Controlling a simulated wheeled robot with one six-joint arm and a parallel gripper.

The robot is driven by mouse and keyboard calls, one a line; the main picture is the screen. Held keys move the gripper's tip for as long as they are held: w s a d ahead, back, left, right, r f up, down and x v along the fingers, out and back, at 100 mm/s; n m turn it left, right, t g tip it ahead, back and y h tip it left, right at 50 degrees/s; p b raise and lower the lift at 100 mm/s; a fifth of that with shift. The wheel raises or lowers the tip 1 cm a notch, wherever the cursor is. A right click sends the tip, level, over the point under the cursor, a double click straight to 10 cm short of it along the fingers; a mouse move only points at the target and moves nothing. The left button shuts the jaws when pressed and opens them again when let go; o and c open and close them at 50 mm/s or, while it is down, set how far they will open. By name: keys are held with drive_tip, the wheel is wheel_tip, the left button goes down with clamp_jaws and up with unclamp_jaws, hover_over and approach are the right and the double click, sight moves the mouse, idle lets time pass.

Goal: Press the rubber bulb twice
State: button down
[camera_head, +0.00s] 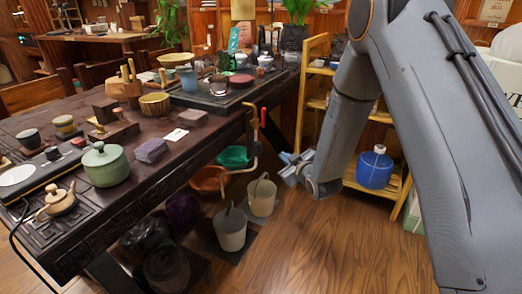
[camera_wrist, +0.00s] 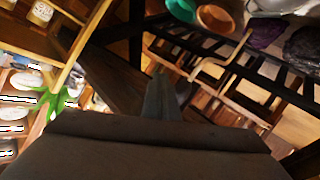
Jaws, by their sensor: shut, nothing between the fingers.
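I cannot pick out the rubber bulb for certain in either view. My gripper (camera_head: 300,167) is low beside the right end of the dark table, above the wooden floor and left of the shelf rack. In the wrist view my gripper (camera_wrist: 162,97) has its fingers together with nothing between them, and it touches nothing that I can make out.
A shelf rack with a blue jug (camera_head: 374,170) stands right. Floor in front is clear.

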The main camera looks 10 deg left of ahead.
sight(259, 149)
drive_tip(key=shift+s+d+p, duration=0.3)
drive_tip(key=shift+d+p, duration=0.55)
drive_tip(key=shift+p, duration=0.6)
drive_tip(key=shift+s+d+p, duration=0.3)
drive_tip(key=shift+d+p, duration=0.5)
drive_tip(key=shift+p, duration=0.65)
drive_tip(key=shift+a, duration=0.1)
drive_tip(key=w+a+b, duration=0.2)
drive_tip(key=w+a, duration=0.1)
drive_tip(key=a, duration=0.5)
drive_tip(key=shift+a, duration=0.15)
drive_tip(key=shift+w+a, duration=0.15)
drive_tip(key=shift+a, duration=0.15)
drive_tip(key=shift+w+a, duration=0.25)
drive_tip(key=shift+a, duration=0.4)
idle(1.3)
drive_tip(key=shift+d, duration=0.1)
drive_tip(key=shift+s+d, duration=0.2)
drive_tip(key=shift+d, duration=0.25)
drive_tip(key=shift+s+d, duration=0.2)
drive_tip(key=shift+d, duration=0.25)
